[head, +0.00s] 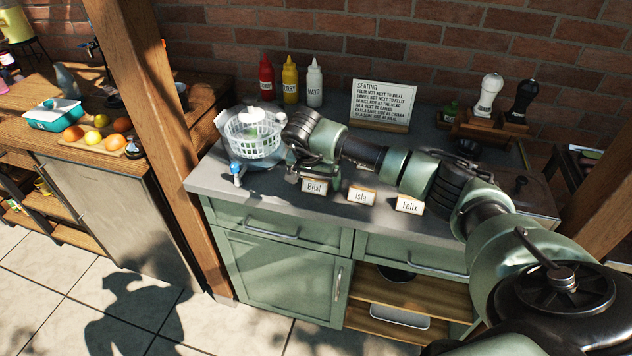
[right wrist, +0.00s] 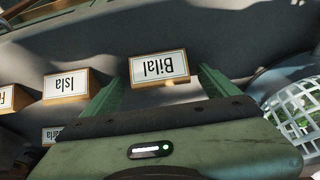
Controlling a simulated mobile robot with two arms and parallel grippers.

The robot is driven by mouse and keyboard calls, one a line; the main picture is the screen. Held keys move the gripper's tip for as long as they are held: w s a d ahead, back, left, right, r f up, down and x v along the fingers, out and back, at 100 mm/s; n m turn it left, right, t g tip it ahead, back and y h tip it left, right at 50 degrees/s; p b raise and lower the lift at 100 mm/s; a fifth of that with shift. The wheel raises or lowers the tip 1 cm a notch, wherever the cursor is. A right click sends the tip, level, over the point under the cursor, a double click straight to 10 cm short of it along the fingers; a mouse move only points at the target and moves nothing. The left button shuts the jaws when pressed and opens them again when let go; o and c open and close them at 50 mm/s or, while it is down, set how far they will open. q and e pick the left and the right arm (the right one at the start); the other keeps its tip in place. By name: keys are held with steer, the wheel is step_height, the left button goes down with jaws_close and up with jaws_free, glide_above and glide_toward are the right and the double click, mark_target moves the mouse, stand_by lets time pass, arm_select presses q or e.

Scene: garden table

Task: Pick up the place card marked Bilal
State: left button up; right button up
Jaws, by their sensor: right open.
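The place card marked Bilal (head: 314,186) stands in a small wooden holder near the front edge of the grey counter. In the right wrist view the Bilal card (right wrist: 158,66) appears upside down. My right gripper (head: 303,174) is open, low over the counter just behind this card. In the right wrist view its two green fingers lie to either side of the card, with the card at the gap between their tips; I cannot tell whether they touch it. The Isla card (head: 361,195) and Felix card (head: 410,204) stand to its right. My left gripper is out of view.
A white salad-spinner basket (head: 254,134) stands close left of my gripper. A small blue-and-white item (head: 237,174) is near the front edge. A seating sign (head: 382,104) and sauce bottles (head: 290,80) stand behind. Another card (right wrist: 50,135), partly hidden, is near Isla.

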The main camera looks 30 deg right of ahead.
steer(key=c, duration=1.4)
steer(key=shift+c, duration=0.2)
